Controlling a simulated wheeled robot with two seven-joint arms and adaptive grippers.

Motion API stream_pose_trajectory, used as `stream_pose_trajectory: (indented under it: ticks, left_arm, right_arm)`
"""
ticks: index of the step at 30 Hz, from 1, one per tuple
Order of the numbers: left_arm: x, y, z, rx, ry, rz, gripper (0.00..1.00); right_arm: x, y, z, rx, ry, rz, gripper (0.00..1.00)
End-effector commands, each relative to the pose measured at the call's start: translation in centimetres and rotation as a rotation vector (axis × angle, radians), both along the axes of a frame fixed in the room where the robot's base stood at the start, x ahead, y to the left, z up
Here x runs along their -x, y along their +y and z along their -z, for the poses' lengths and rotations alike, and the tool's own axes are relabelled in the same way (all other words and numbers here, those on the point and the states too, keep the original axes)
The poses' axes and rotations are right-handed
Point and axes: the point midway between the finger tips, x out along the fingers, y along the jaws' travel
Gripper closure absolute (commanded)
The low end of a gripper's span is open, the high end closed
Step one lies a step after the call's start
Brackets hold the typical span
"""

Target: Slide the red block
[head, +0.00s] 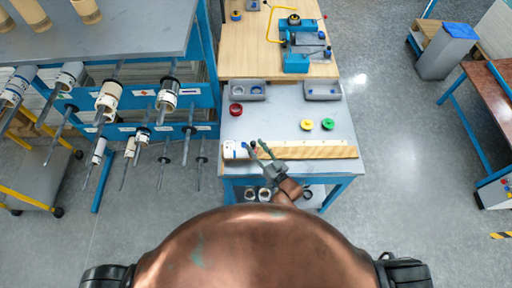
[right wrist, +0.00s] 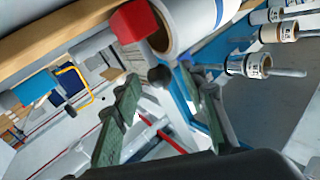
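A small red block (right wrist: 135,21) shows at the top of the right wrist view, beside the end of a white roll (right wrist: 185,28) and against a wooden strip (right wrist: 75,32). I cannot make the block out clearly in the head view. There the white roll (head: 236,150) lies at the left end of the wooden strip (head: 318,152), on the grey table (head: 285,124). My right gripper (head: 259,147) is over the strip's left part, just right of the roll. Its fingers (right wrist: 160,100) are apart with nothing between them, and the block is beyond their tips. My left gripper is not in view.
A red disc (head: 236,109), a yellow disc (head: 307,125) and a green disc (head: 327,124) lie on the grey table. Two grey holders (head: 322,90) stand behind them. A rack with several rolls (head: 108,97) is at left.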

Motion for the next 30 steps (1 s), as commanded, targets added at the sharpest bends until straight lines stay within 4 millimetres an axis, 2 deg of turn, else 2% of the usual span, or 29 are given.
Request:
stream_pose_trajectory:
  ticks: [2, 16, 27, 30]
  left_arm:
    - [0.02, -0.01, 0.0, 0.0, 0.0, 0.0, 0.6]
    - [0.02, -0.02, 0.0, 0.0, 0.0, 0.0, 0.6]
    - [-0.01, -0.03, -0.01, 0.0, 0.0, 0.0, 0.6]
    - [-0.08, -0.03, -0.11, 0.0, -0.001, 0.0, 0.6]
  right_arm:
    - [0.01, -0.02, 0.01, 0.0, 0.0, 0.0, 0.68]
    - [0.03, -0.03, 0.02, 0.001, 0.001, 0.0, 1.0]
    - [0.04, -0.08, 0.03, 0.001, 0.001, 0.0, 1.0]
    - [0.04, -0.73, 0.04, 0.003, 0.001, 0.005, 1.0]
